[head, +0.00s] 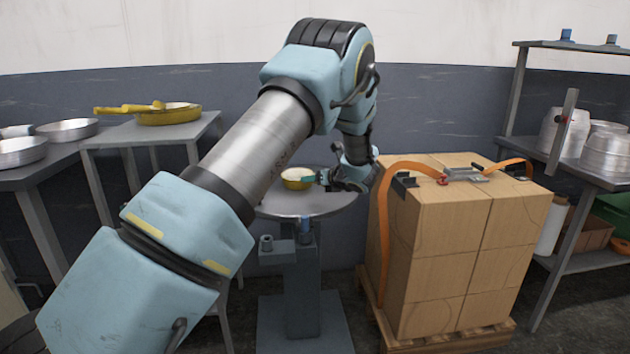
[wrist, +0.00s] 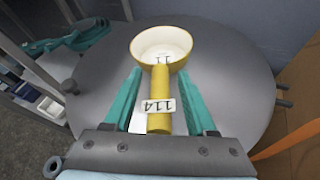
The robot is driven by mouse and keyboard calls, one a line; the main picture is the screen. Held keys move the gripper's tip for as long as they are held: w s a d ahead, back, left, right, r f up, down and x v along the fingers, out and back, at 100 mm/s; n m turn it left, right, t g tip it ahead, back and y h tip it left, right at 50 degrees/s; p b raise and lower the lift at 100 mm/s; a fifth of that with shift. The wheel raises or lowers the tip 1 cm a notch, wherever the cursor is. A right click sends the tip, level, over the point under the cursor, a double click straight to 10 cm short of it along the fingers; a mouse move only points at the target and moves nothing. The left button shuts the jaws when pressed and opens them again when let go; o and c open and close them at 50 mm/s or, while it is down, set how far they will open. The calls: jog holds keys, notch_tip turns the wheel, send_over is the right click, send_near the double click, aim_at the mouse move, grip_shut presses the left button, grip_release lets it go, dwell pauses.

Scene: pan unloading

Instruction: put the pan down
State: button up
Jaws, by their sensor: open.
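A small yellow pan with a cream inside (head: 298,178) rests on the round grey table (head: 275,209). In the wrist view the pan (wrist: 146,57) sits on the same table top (wrist: 228,75). Its yellow handle points back toward my gripper and bears a white label reading 114. My gripper (head: 322,178) is open, and its teal fingers show in the wrist view (wrist: 159,74). The fingers stand one on each side of the handle, with a gap to it on both sides. In the head view the handle is largely hidden by my gripper.
Strapped cardboard boxes (head: 440,240) on a wooden pallet stand close to the right of the round table. A larger yellow pan (head: 168,115) lies on a grey table at the left. Metal pans lie farther left. A shelf with metal pots (head: 604,155) stands far right.

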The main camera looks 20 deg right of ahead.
jog(key=shift+r+p, duration=0.3)
jog(key=b+v, duration=0.2)
jog(key=v, duration=1)
jog(key=w+a+r+m+g+h, duration=0.1)
jog(key=w+a+m+h, duration=0.15)
jog(key=a+m, duration=0.55)
jog(key=w+a+m+g+h, duration=0.1)
jog(key=a+m+g+h, duration=0.15)
jog(key=a+m, duration=0.45)
jog(key=s+a+f+m+g, duration=0.2)
jog(key=s+a+m+g, duration=0.2)
jog(key=s+a+m, duration=0.7)
jog(key=s+a+f+m+g+y, duration=0.1)
jog(key=s+a+f+m+g, duration=0.2)
jog(key=s+a+m, duration=0.8)
jog(key=shift+s+f+m+g+y, duration=0.25)
jog(key=shift+s+g, duration=0.3)
jog(key=shift+s, duration=0.6)
jog(key=shift+a+r, duration=0.1)
